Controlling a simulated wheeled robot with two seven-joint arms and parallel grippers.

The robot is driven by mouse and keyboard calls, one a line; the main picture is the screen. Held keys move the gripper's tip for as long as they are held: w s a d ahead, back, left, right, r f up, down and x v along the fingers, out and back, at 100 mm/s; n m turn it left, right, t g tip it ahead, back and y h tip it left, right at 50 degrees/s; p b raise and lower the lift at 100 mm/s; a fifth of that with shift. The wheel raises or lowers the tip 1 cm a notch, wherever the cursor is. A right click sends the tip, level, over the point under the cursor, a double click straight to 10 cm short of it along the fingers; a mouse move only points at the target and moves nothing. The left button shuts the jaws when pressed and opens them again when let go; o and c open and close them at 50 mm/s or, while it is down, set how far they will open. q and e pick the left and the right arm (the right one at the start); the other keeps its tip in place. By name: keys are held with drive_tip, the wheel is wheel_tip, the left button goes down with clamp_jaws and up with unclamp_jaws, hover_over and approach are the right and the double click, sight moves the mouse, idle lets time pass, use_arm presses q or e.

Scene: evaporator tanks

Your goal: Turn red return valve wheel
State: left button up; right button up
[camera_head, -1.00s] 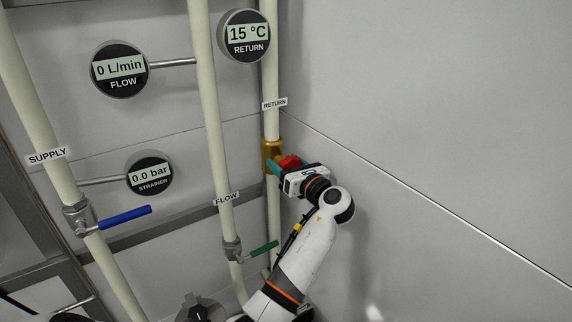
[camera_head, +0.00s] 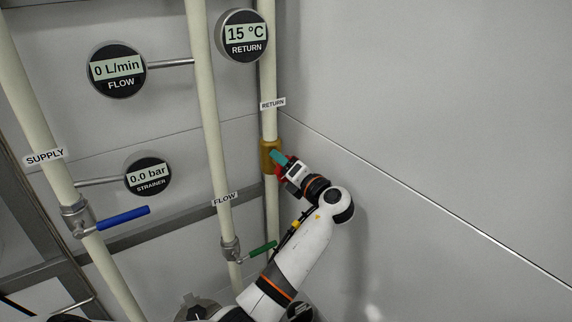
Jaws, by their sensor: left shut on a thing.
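The red return valve wheel (camera_head: 291,159) sits at the brass valve body (camera_head: 266,157) on the return pipe. It is mostly hidden by my left gripper (camera_head: 281,164), and only small red parts show around the fingers. My left gripper is shut on the wheel, with a teal finger reaching across it toward the brass body. The gripper is tilted, its wrist to the lower right. My right gripper is not in view.
The return gauge (camera_head: 242,36) reads 15 °C and the flow gauge (camera_head: 117,70) reads 0 L/min. A blue lever (camera_head: 123,217) and a green lever (camera_head: 263,248) stick out from neighbouring pipes. A bare wall (camera_head: 430,120) stands close on the right.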

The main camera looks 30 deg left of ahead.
use_arm(q)
drive_tip(key=shift+a+r+m, duration=0.1)
drive_tip(key=shift+r+m, duration=0.15)
drive_tip(key=shift+m, duration=0.05)
drive_tip(key=o, duration=0.9)
drive_tip(key=shift+o, duration=0.3)
drive_tip(key=shift+a+f, duration=0.1)
drive_tip(key=shift+f, duration=0.1)
drive_tip(key=shift+s+d+f, duration=0.1)
drive_tip(key=shift+d+f, duration=0.05)
drive_tip(key=shift+d, duration=0.35)
drive_tip(key=v, duration=1.1)
